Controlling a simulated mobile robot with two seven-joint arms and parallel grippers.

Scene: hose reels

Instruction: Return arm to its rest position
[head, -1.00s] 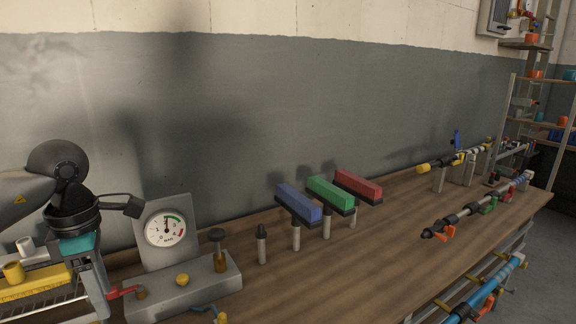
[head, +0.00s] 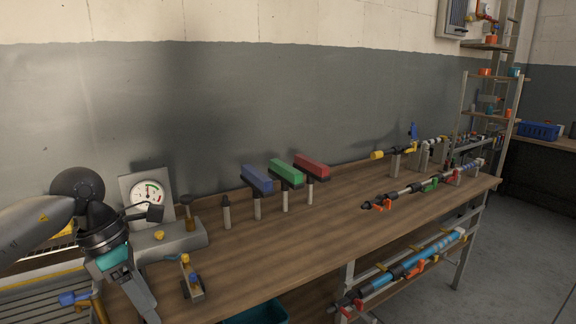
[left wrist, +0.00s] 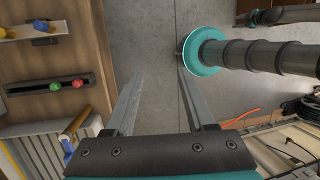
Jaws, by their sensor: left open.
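My left arm comes in from the left in the head view. My left gripper (head: 136,306) points down by the left end of the wooden workbench (head: 300,228), its lower part cut off by the frame edge. In the left wrist view its two grey fingers (left wrist: 159,75) are apart, with nothing between them but grey floor. My right gripper is in neither view.
A pressure gauge (head: 147,193) stands at the bench's left, close to my wrist. Blue (head: 257,178), green (head: 286,171) and red (head: 311,165) blocks sit on posts. Hose fittings lie farther right. A teal bin (head: 258,314) is below. Open floor (head: 515,255) lies right.

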